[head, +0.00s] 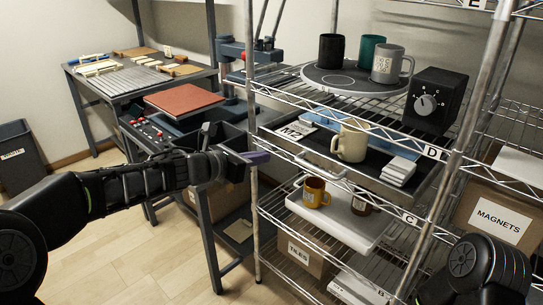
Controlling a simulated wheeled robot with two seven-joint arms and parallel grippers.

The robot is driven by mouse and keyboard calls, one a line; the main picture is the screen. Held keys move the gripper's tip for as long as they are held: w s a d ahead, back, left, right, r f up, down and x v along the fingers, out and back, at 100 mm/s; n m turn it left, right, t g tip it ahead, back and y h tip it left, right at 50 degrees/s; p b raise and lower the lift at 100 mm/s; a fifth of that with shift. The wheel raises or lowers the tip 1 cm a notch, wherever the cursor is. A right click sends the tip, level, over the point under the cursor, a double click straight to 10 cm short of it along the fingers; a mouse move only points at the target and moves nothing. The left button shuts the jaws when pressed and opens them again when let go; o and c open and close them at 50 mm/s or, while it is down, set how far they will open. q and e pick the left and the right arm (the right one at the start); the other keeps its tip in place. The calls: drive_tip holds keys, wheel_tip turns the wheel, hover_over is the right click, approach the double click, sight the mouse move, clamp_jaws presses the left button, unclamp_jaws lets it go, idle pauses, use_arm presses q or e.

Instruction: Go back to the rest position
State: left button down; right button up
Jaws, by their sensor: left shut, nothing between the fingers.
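My left arm reaches in from the left, and its gripper (258,157) is shut and empty. It is in front of the dark press stand, close to the shelf's left front post. My right arm shows only as a dark link at the lower right; its gripper is out of view. A cream mug (349,142) stands on the pull-out tray (404,200) of the middle shelf.
The wire shelf (455,153) fills the right side. A black, a green and a grey mug (389,64) stand on a round plate above, beside a black dial box (435,101). An orange mug (316,191) is below. Open floor (110,240) lies at the left, near a dark bin (20,158).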

use_arm(q)
drive_tip(key=shift+s+a+r, duration=0.1)
drive_tip(key=shift+s+a, duration=0.2)
drive_tip(key=shift+s, duration=0.1)
